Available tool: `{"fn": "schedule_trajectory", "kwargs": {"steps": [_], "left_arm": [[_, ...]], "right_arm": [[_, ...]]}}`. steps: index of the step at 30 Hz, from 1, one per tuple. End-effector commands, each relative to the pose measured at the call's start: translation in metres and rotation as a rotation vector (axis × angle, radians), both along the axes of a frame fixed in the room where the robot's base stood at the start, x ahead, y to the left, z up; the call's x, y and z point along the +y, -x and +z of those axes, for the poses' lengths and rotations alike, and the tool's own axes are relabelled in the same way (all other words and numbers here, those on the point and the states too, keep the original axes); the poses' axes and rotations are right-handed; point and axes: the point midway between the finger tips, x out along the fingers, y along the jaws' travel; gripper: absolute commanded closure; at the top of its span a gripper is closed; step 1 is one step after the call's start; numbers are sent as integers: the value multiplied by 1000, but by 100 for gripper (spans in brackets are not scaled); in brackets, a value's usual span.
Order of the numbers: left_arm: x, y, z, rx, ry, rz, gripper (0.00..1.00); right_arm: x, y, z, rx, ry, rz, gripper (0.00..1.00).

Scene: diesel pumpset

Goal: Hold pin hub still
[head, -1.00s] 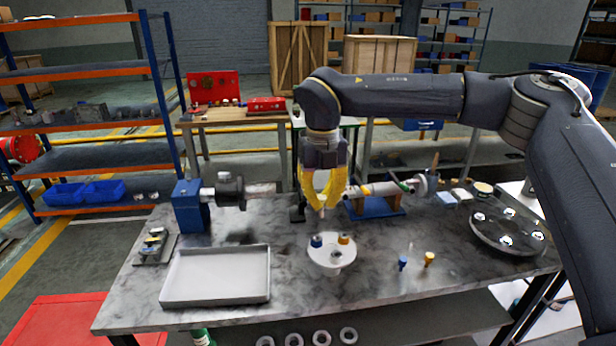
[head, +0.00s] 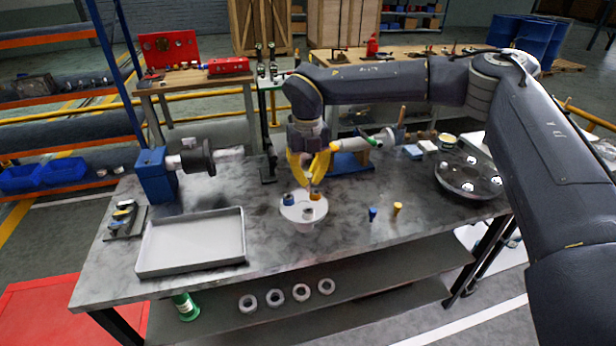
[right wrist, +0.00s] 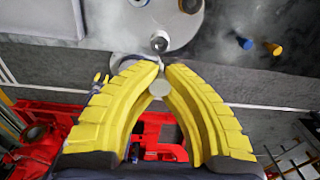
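The pin hub (head: 303,213) is a white round disc on a narrower foot, standing on the grey workbench. A blue pin (head: 288,199) and an orange pin (head: 316,195) sit on it. In the right wrist view the hub (right wrist: 178,28) is at the top, with a grey round socket or pin (right wrist: 160,42) near its edge. My right gripper (head: 309,184) is just above the hub. Its yellow fingers (right wrist: 162,70) are closed around a small pale grey round-ended piece (right wrist: 159,88), seen end-on. Whether it touches the hub is unclear. My left gripper is out of view.
An empty grey tray (head: 192,242) lies left. A blue-based shaft fixture (head: 154,175) stands behind the tray. A dark round plate (head: 466,176) lies at right.

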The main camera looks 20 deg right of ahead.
Motion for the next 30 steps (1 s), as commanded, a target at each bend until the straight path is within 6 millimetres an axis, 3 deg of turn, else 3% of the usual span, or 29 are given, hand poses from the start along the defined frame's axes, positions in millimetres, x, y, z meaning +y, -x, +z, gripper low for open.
{"fn": "schedule_trajectory", "kwargs": {"steps": [6, 19, 29, 30], "left_arm": [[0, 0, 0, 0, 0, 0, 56], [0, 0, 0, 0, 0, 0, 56], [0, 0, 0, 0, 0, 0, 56], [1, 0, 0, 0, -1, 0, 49]], "right_arm": [[0, 1, -1, -47, 2, 24, 100], [0, 0, -24, -44, 2, 20, 100], [0, 0, -26, -44, 2, 20, 100], [0, 0, -26, -44, 2, 20, 100]]}}
